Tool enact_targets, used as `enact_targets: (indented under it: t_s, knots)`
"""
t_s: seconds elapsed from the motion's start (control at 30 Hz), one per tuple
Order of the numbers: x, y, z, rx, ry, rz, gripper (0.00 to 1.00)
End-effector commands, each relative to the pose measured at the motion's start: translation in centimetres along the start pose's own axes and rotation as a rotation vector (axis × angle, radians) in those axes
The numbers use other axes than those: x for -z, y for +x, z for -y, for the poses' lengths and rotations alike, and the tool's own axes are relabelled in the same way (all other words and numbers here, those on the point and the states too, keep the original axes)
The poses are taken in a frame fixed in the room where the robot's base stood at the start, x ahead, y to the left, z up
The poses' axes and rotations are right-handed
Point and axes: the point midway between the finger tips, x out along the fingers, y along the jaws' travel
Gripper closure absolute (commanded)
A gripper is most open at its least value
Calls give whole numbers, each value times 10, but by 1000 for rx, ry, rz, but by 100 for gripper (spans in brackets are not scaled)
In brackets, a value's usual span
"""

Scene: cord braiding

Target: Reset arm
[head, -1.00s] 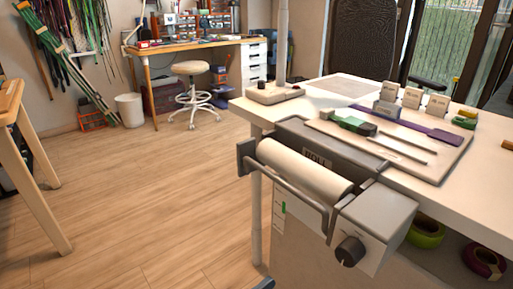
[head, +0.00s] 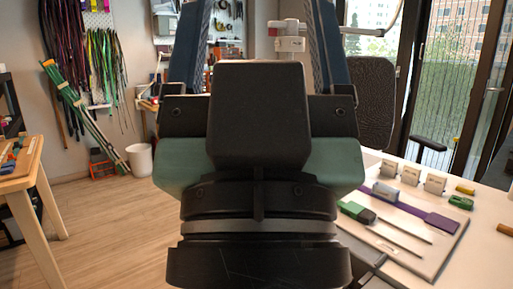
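My gripper (head: 258,22) fills the middle of the head view, raised close to the camera and seen from behind. Its dark wrist and palm block are in front, with green-grey parts at either side. Two blue textured fingers stand up at the left and right, well apart, so it looks open. The fingertips run out of the top of the picture. I see nothing held between the visible parts of the fingers. The arm hides the centre of the room and much of the worktable.
The white worktable (head: 480,240) is at the right, with a board (head: 437,255), a green-handled tool (head: 357,211), a purple strap (head: 441,223) and small grey blocks (head: 411,173). A wooden table (head: 26,163) is at the left. The floor (head: 110,235) between is clear.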

Motion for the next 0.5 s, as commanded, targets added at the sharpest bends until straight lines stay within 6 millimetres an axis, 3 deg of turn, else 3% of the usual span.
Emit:
enact_targets:
  t_s: [0.03, 0.5]
  knots:
    - [21, 23, 0, 1, 1, 1, 24]
    - [119, 129, 1, 2, 3, 6, 24]
